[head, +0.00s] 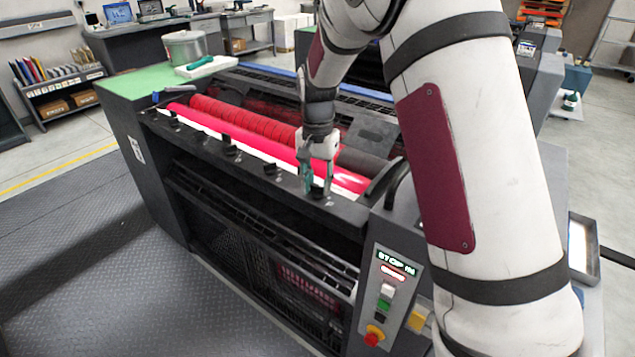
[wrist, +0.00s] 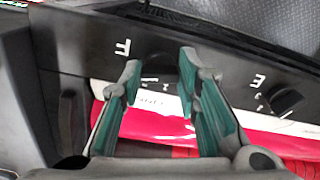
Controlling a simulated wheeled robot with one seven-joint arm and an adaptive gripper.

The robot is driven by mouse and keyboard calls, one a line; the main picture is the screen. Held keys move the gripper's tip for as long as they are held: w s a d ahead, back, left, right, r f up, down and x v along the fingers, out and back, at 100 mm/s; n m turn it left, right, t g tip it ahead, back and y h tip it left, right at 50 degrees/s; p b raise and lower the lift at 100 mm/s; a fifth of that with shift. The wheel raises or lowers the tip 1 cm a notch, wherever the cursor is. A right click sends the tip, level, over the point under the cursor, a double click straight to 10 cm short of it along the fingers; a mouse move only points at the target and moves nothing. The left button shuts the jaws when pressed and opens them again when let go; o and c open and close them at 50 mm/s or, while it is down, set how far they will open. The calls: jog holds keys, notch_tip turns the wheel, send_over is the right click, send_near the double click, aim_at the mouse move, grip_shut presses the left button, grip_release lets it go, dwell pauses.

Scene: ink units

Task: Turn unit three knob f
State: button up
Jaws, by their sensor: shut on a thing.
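Knob f (wrist: 161,64) is a dark knob on the black rail of the ink unit, beside a white letter F. In the wrist view it sits between the fingertips of my gripper (wrist: 160,70), which is shut on it; the fingers with their green pads hide part of it. In the head view my gripper (head: 317,190) points down at the right end of the rail, and knob f is mostly hidden there. Its dial marks show only partly between the fingers.
Knob e (wrist: 286,99) stands beside it with its own dial. Several more black knobs line the rail to the left, such as one knob (head: 270,168). Red inked rollers (head: 240,122) lie just behind. A control panel (head: 389,290) with buttons is at the front right.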

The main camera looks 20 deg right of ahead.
aim_at(317, 186)
jog(key=o, duration=1.2)
jog(key=shift+c, duration=0.2)
notch_tip(317, 186, up, 12)
